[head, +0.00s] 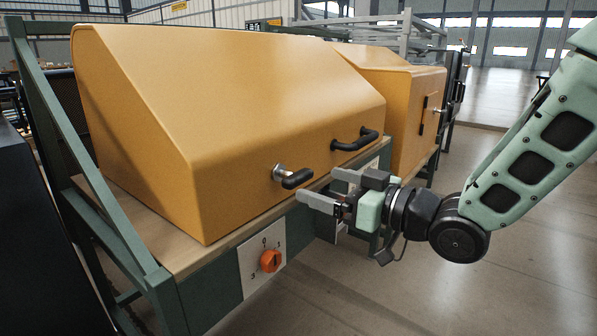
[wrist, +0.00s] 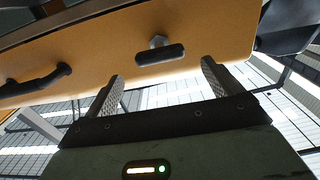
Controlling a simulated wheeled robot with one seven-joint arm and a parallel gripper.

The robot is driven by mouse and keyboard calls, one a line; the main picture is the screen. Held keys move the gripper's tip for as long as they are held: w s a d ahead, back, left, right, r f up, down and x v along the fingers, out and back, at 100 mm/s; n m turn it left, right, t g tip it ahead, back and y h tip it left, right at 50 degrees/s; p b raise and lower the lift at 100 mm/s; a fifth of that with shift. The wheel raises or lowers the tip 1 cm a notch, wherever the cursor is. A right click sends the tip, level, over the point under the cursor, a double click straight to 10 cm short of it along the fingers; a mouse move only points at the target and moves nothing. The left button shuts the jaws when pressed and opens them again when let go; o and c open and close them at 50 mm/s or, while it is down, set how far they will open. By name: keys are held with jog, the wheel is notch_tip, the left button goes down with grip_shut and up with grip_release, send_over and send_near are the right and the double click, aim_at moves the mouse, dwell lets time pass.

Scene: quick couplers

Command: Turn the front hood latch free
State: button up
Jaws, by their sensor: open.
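The front hood latch (head: 294,178) is a black T-shaped knob on a silver stem, on the lower front face of the yellow hood (head: 250,95). In the wrist view the latch (wrist: 160,54) lies ahead, across the space between the fingers, with its long side running across the picture. My gripper (head: 321,189) is open and empty, with its fingers pointing toward the hood just right of the latch in the head view. In the wrist view the fingertips (wrist: 163,72) are spread on either side of the latch, apart from it.
A black handle (head: 355,140) sits right of the latch on the same hood. Below, a white panel carries an orange rotary knob (head: 271,261). A second yellow box (head: 403,120) stands at the right. Open floor (head: 340,295) lies in front of the green-framed bench.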

aim_at(304, 178)
jog(key=x, duration=0.7)
jog(key=c, duration=1)
